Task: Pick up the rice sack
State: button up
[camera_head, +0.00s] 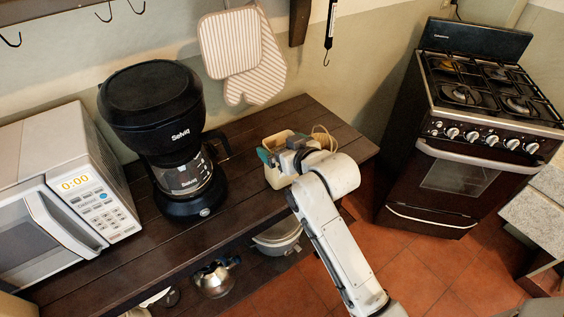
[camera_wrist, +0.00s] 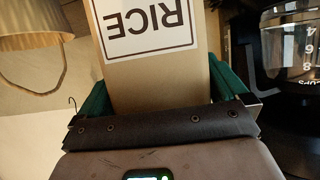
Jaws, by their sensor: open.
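The rice sack (camera_wrist: 160,70) is a tan, box-like pack with a white label reading RICE, upside down in the wrist view. My gripper (camera_wrist: 162,80) is open, with one green finger on each side of the sack. I cannot tell whether the fingers touch it. In the head view, my gripper (camera_head: 268,157) is over the right part of the dark wooden shelf (camera_head: 240,150), at a pale beige block (camera_head: 276,179) that appears to be the sack. My gripper and wrist hide part of it.
A black coffee maker (camera_head: 160,110) stands left of my gripper and shows close by at right in the wrist view (camera_wrist: 285,75). A white microwave (camera_head: 75,185) is farther left. Striped potholders (camera_head: 240,50) hang on the wall behind. A kettle (camera_head: 214,279) sits below.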

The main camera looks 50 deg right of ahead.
jog(key=shift+c, duration=0.3)
jog(key=shift+r, duration=0.1)
jog(key=c, duration=1.4)
jog(key=shift+r, duration=0.6)
jog(key=s+a+r+p, duration=0.2)
jog(key=s+r+p, duration=0.2)
jog(key=s+r, duration=0.2)
jog(key=s+a+r+p, duration=0.3)
jog(key=s+r, duration=0.2)
jog(key=s, duration=0.1)
jog(key=shift+s+a+r+p, duration=0.25)
jog(key=shift+s+r+p, duration=0.15)
